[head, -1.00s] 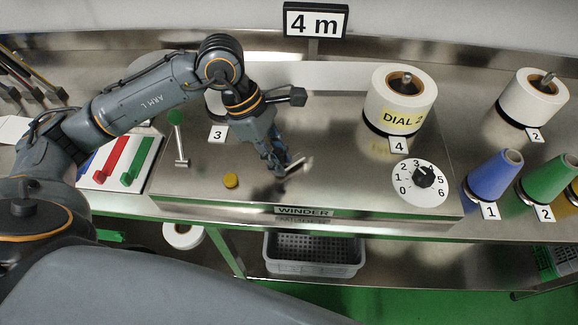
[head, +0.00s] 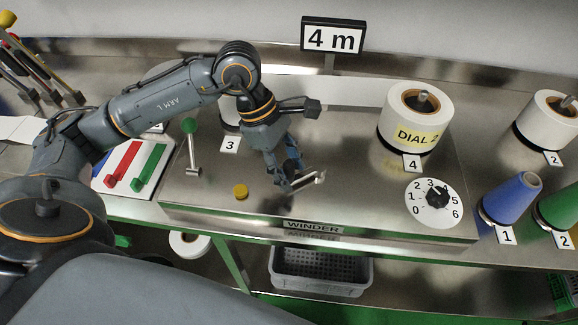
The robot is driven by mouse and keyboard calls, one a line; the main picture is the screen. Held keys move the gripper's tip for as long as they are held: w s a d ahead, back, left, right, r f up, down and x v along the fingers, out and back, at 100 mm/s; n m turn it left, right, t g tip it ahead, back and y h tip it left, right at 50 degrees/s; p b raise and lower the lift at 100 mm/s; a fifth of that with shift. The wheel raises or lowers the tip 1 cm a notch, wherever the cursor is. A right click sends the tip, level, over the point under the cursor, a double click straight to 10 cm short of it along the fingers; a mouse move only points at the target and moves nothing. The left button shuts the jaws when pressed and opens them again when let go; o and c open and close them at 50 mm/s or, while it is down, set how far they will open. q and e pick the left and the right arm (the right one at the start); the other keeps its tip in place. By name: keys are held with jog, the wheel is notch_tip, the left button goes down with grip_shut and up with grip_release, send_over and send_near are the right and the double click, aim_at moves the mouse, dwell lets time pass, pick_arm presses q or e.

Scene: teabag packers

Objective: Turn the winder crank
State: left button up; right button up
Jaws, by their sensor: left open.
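The winder (head: 370,205) is a flat metal plate with a WINDER label (head: 313,227) on its front edge. A small metal crank (head: 308,182) with a pale end stands on it, left of the middle. My left gripper (head: 287,180) points down at the crank's left end with its jaws open. The fingers partly hide the crank, and I cannot tell whether they touch it. The dial (head: 438,197) is at the right, its pointer near the 3 to 5 side. A sign (head: 333,37) above reads 4 m. My right gripper is not in view.
A green-knobbed lever (head: 190,127) and a yellow button (head: 240,191) are left of the crank. A white roll (head: 415,115) labelled DIAL 2 stands behind right. Blue (head: 510,198) and green cones stand at the right. A grey crate (head: 320,270) sits below.

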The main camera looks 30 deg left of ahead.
pick_arm(q)
jog(key=v, duration=1.2)
jog(key=shift+r, duration=0.1)
dwell(1.1)
